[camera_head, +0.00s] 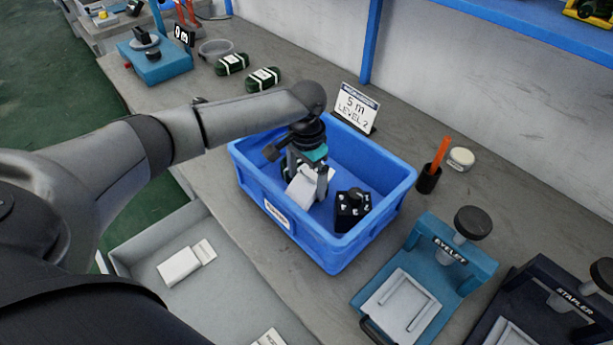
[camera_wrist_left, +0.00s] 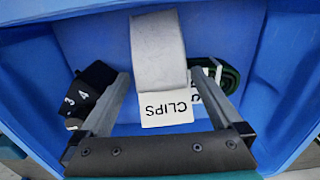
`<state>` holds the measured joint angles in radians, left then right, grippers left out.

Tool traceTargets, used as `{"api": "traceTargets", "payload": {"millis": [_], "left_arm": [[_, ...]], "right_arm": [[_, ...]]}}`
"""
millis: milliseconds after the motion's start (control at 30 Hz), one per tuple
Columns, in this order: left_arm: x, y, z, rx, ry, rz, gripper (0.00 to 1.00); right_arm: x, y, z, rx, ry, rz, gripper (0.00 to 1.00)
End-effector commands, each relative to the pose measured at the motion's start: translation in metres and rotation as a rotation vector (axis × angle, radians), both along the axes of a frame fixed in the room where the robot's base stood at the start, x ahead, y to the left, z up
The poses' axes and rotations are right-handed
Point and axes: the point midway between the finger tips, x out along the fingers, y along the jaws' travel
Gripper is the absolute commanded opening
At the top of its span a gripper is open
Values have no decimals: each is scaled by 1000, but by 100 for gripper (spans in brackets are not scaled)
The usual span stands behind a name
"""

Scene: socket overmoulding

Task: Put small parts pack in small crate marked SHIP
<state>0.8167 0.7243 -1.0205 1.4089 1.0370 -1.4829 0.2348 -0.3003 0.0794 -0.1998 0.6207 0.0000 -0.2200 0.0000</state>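A blue crate (camera_head: 395,205) stands on the bench, with a white label (camera_head: 277,215) on its front that is too small to read. My left gripper (camera_head: 308,192) reaches down inside the crate. Its fingers (camera_wrist_left: 162,72) meet both sides of a white small parts pack (camera_head: 301,186) with a tag reading CLIPS; the pack also shows in the left wrist view (camera_wrist_left: 158,50). The pack is tilted within the crate walls; I cannot tell whether it touches the floor. My right gripper is not in view.
The crate also holds a black numbered block (camera_head: 352,210) and a dark green bundle (camera_wrist_left: 228,75). A grey tray (camera_head: 235,285) with white packs is in front. A teal eyelet press (camera_head: 450,255), a stapler (camera_head: 570,300), a sign (camera_head: 356,107) and a pen cup (camera_head: 428,180) stand nearby.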

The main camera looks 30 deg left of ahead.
Motion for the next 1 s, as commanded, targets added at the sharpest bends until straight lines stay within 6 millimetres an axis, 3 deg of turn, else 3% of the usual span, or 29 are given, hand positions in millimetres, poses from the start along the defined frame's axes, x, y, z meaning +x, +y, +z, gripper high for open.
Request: {"api": "traceTargets", "payload": {"millis": [333, 700, 1000], "left_arm": [[1, 0, 10, 0, -3, -2, 100], [1, 0, 92, -2, -3, -1, 100], [1, 0, 128, -1, -1, 0, 100]], "right_arm": [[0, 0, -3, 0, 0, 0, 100], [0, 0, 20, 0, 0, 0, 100], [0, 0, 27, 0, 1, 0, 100]]}}
